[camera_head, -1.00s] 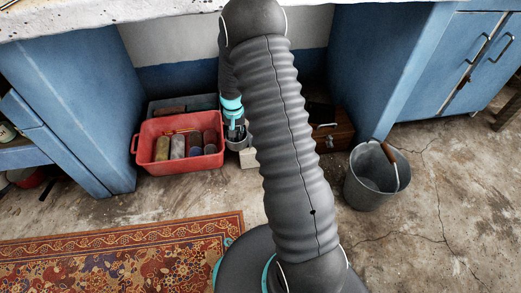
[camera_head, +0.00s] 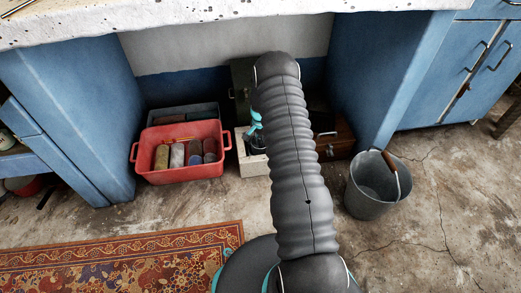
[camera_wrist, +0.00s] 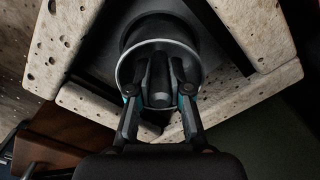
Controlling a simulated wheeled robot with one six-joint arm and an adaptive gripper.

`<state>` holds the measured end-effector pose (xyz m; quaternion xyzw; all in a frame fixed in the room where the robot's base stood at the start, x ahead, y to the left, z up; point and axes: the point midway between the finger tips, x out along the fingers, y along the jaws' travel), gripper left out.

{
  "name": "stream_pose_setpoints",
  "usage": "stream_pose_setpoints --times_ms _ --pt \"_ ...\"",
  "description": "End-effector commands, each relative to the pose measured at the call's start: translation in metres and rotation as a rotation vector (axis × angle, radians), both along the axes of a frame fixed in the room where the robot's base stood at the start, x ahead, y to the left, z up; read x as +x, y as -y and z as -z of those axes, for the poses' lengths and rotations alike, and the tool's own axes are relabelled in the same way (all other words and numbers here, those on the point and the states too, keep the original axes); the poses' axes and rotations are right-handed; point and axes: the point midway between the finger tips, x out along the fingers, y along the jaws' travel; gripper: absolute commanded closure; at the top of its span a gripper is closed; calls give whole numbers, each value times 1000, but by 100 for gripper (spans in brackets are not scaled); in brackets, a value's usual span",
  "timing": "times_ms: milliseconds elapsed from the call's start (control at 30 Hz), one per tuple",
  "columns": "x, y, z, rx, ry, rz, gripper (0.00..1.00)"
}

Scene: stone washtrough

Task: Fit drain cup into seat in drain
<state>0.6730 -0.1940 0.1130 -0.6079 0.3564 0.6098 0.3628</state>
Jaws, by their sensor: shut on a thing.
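My gripper (camera_wrist: 160,90) is shut on the drain cup (camera_wrist: 128,68), a round grey cup with a pale rim and a dark post in its middle. The fingers reach inside the rim to either side of the post. Just beyond the cup in the wrist view is the dark round drain (camera_wrist: 200,25), framed by pale pitted stone (camera_wrist: 240,25). The cup overlaps the drain there, and I cannot tell whether they touch. In the head view, my gripper (camera_head: 257,140) is over the pale stone block (camera_head: 250,166), partly behind my arm. The seat itself is hidden.
A red tub (camera_head: 180,174) with several coloured rolls stands left of the stone block. A wooden box (camera_head: 338,137) and a metal bucket (camera_head: 372,188) are to the right. Blue cabinet sides and the stone trough (camera_head: 190,8) overhead bound the space.

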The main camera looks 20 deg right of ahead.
Motion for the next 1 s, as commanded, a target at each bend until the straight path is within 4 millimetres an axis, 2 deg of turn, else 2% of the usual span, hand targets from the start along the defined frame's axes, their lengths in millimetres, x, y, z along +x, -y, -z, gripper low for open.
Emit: stream_pose_setpoints --times_ms 167,400,833,867,900,933,1000 --pt "0 0 11 0 0 -1 100" --pt "0 0 41 0 -1 -2 100" --pt "0 0 47 0 0 -2 100" --pt "0 0 46 0 0 -2 76" --pt "0 0 46 0 0 -2 66" --pt "0 0 46 0 0 -2 59" --pt "0 0 46 0 0 -2 56"
